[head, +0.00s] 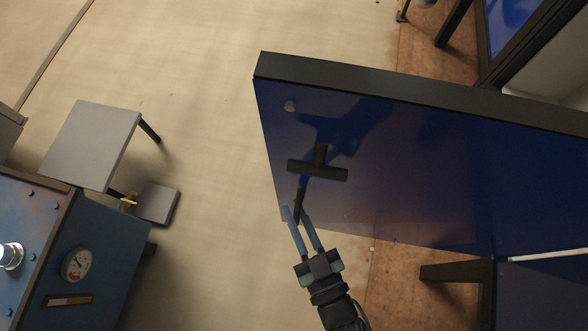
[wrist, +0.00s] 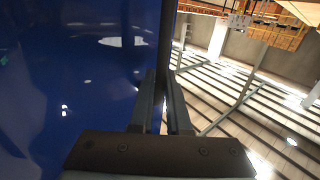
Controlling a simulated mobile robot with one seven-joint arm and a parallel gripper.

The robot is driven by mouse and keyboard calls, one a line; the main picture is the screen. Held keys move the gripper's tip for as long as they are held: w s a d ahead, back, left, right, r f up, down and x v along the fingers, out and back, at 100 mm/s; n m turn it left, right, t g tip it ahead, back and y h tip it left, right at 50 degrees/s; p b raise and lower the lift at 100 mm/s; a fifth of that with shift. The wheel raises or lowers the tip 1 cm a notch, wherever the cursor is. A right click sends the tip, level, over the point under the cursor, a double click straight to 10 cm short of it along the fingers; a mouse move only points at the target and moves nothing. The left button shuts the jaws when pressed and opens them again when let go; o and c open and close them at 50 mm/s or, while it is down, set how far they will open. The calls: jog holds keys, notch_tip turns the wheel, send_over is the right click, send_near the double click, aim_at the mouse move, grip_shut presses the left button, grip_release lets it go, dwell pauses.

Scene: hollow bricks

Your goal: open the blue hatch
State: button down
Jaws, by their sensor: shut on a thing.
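The blue hatch (head: 400,165) is a large glossy dark-blue panel with a black top frame, right of centre in the head view. It fills the left of the wrist view (wrist: 70,60). My gripper (head: 297,208) is at the panel's lower left corner. It is shut on a narrow dark bar (wrist: 166,45), which runs up between the fingers beside the blue face in the wrist view. I cannot tell whether this bar is a handle or the panel's edge.
A blue machine with a gauge (head: 78,264) stands at the lower left, beside a grey table (head: 90,143) and a small grey box (head: 157,204). Pale floor (head: 205,110) lies clear left of the hatch. Orange racking (wrist: 265,25) shows in the wrist view.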

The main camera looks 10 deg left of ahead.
jog(key=c, duration=1.2)
grip_release()
jog(key=shift+o, duration=0.2)
jog(key=b+v, duration=0.3)
jog(key=v, duration=1)
